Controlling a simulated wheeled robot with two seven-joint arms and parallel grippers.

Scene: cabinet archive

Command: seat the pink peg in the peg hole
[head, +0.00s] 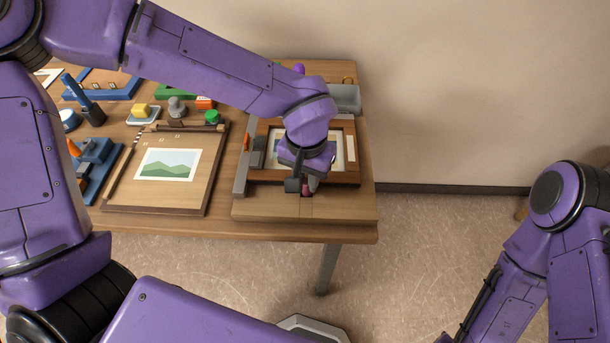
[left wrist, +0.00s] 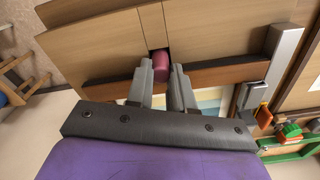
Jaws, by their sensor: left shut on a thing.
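The pink peg (left wrist: 160,67) shows between the fingertips of my left gripper (left wrist: 161,72) in the left wrist view. The gripper is shut on it. In the head view the peg (head: 305,190) is a small pink patch below my left gripper (head: 303,187), at the front edge of the framed picture (head: 347,180). The peg's far end meets a dark gap in the wooden board (left wrist: 100,45), in line with a narrow strip. The peg hole is not clearly visible; I cannot tell how deep the peg sits. My right arm shows at the right, its gripper out of view.
A wooden board with a landscape picture (head: 168,165) lies to the left on the table. A grey bin (head: 345,98) stands behind the frame. Blue holders (head: 97,160) and small coloured parts crowd the left side. The table's front edge (head: 300,234) is close, with open floor beyond.

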